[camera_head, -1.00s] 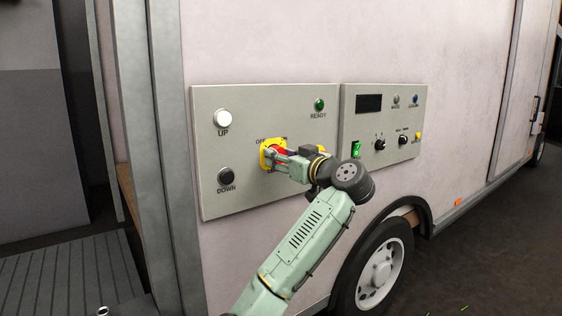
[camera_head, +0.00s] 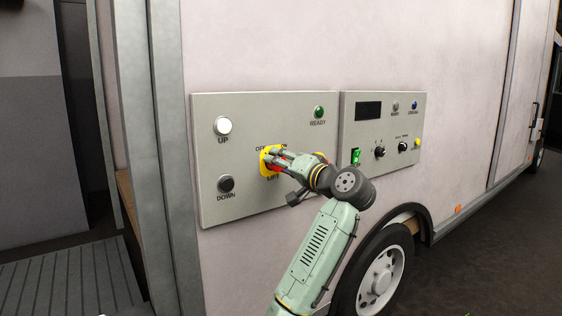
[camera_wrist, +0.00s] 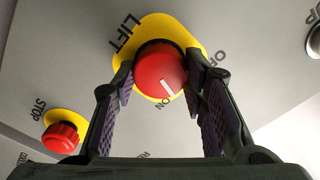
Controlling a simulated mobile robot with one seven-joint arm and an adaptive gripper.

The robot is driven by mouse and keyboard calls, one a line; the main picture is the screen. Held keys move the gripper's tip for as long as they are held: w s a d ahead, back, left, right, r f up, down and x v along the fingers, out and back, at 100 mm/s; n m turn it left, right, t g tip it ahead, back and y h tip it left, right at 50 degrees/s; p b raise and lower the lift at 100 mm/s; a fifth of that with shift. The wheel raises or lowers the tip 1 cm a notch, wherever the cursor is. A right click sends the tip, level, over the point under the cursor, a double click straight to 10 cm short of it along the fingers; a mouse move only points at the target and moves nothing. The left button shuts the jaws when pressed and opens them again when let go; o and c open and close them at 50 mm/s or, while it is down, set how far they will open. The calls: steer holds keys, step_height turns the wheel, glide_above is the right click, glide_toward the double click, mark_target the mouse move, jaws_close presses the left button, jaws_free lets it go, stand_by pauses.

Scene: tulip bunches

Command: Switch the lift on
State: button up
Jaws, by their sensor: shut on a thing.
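The lift switch is a round red knob (camera_wrist: 160,72) with a white pointer line, on a yellow plate (camera_wrist: 190,38) labelled LIFT, OFF and ON. In the wrist view its pointer faces down and slightly right, between OFF and ON and nearer ON. My gripper (camera_wrist: 160,85) has one finger on each side of the knob and is shut on it. In the head view my gripper (camera_head: 277,158) reaches the yellow plate (camera_head: 264,160) from the right and hides most of the knob.
The grey panel (camera_head: 210,205) also carries a white UP button (camera_head: 223,126), a dark DOWN button (camera_head: 226,184) and a green READY lamp (camera_head: 319,112). A red STOP button (camera_wrist: 61,138) sits close beside the gripper. A second panel (camera_head: 345,125) has a lit green switch (camera_head: 356,157).

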steer(key=m+p, duration=0.2)
steer(key=m, duration=0.4)
stand_by(0.6)
steer(key=o, duration=1.2)
steer(key=shift+c, duration=0.2)
steer(key=v, duration=1.2)
